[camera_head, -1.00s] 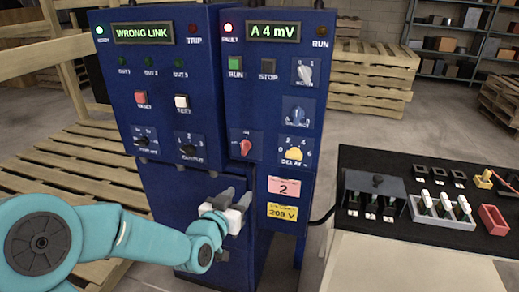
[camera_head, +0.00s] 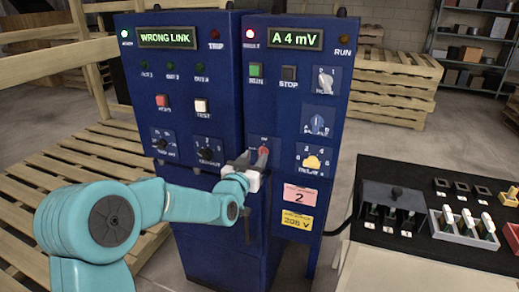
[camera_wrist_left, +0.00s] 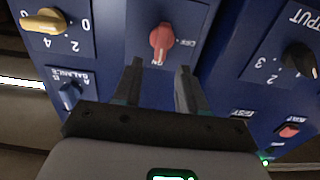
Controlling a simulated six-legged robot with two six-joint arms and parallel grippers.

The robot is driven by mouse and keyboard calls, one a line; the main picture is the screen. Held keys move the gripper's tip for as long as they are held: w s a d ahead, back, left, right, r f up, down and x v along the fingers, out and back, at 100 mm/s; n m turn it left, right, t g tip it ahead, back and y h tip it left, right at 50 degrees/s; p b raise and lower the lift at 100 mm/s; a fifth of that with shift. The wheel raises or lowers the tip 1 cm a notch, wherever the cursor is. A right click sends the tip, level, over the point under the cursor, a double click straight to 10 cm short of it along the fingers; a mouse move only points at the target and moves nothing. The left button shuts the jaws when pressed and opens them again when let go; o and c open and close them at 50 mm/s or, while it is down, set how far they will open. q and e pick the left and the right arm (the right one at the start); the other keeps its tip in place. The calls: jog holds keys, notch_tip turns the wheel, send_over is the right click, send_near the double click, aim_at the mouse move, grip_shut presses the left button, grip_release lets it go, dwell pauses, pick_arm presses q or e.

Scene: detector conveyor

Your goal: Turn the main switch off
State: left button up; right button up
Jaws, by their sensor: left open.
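The main switch is a red rotary knob (camera_wrist_left: 162,40) on a dark plate marked ON and OFF in the left wrist view. In that upside-down view its pointer end is toward the ON label. In the head view the red knob (camera_head: 263,151) shows at the lower left of the right blue cabinet, partly hidden by my left gripper (camera_head: 250,162). My left gripper is open and empty. In the left wrist view its two fingers (camera_wrist_left: 160,80) lie on either side of the knob's line, with the knob just beyond the tips. My right gripper is not in view.
A yellow knob (camera_wrist_left: 45,21), a blue knob (camera_wrist_left: 70,95) and a black output knob (camera_wrist_left: 299,58) surround the red one. The cabinet displays read WRONG LINK and A 4 mV. A black-topped bench (camera_head: 420,250) with switches stands at the right.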

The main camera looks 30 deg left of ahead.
aim_at(260, 151)
pick_arm(q)
jog(key=x, duration=0.4)
jog(key=shift+w+p, duration=0.2)
jog(key=shift+p, duration=0.1)
